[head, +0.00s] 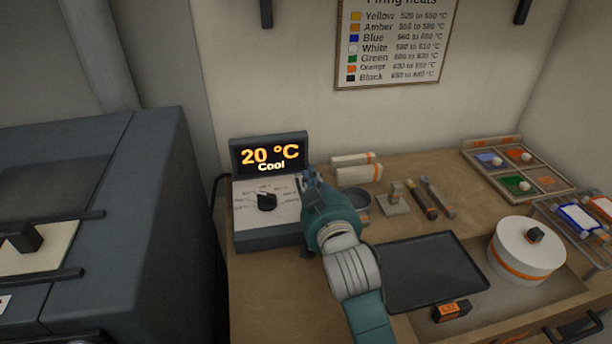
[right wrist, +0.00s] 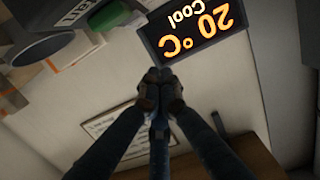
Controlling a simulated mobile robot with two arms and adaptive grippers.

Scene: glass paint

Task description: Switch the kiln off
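The kiln's control box (head: 268,238) stands at the left end of the workbench. Its lit display (head: 268,155) reads "20 °C Cool", and the display also shows upside down in the right wrist view (right wrist: 195,28). My left gripper is not seen.
A large blue-grey kiln body (head: 165,210) stands left of the bench. Right of my arm are white boxes (head: 358,173), a dark tray (head: 430,272), hand tools (head: 424,200) and a round white lidded pot (head: 525,255). A firing heats chart (head: 397,45) hangs on the wall.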

